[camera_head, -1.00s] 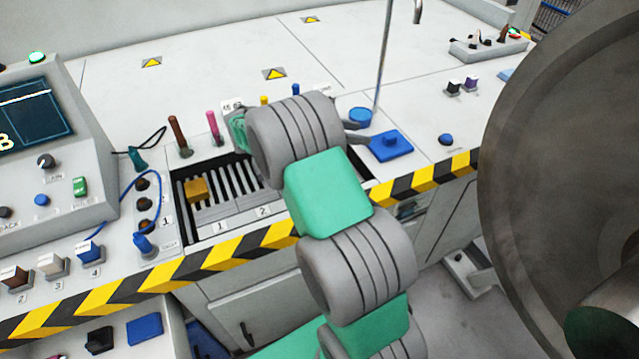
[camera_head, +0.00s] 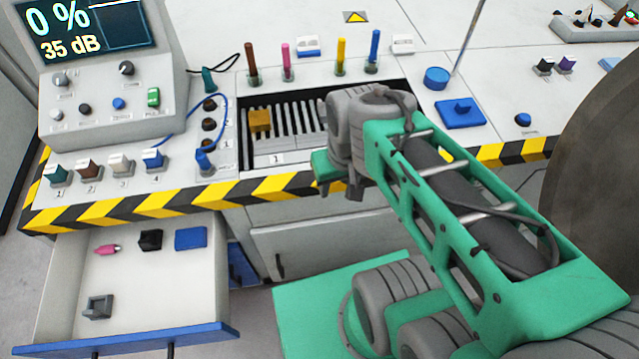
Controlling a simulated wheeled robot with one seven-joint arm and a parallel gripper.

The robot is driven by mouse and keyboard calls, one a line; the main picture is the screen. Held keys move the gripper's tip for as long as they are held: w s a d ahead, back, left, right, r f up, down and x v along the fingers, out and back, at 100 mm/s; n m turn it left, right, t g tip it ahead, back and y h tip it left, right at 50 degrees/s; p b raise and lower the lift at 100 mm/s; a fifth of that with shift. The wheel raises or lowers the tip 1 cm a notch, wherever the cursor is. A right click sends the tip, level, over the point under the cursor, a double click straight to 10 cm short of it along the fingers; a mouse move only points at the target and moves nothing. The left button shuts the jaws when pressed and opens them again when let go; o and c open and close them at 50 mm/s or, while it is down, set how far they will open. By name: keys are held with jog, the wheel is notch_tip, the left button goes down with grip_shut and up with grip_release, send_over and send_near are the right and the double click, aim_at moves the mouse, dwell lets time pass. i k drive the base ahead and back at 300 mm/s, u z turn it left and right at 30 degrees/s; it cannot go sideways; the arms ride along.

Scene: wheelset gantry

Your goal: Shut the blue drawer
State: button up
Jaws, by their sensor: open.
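The blue drawer (camera_head: 165,336), white inside with a blue front panel, is pulled out from under the left end of the console. A pink item (camera_head: 107,249), a black block (camera_head: 150,239), a flat blue block (camera_head: 190,238) and a grey bracket-like part (camera_head: 97,307) lie in it. Two dark handle posts show at the lower edge of its front. My gripper (camera_head: 340,186) is open and appears empty, to the right of and above the drawer, near the striped console edge. Its fingertips are small and partly hidden by my wrist.
A striped edge (camera_head: 160,200) runs along the console front. Above it are a control panel with a screen (camera_head: 90,32), knobs and a slotted tray with a yellow block (camera_head: 260,121). A grey cabinet door (camera_head: 320,243) is right of the drawer. A large dark disc (camera_head: 600,160) stands at right.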

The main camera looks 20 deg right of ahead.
aim_at(166, 298)
jog(key=k, duration=0.5)
jog(key=u, duration=1)
jog(key=i, duration=0.5)
jog(key=u, duration=4.35)
jog(key=i, duration=0.25)
jog(key=z, duration=1.55)
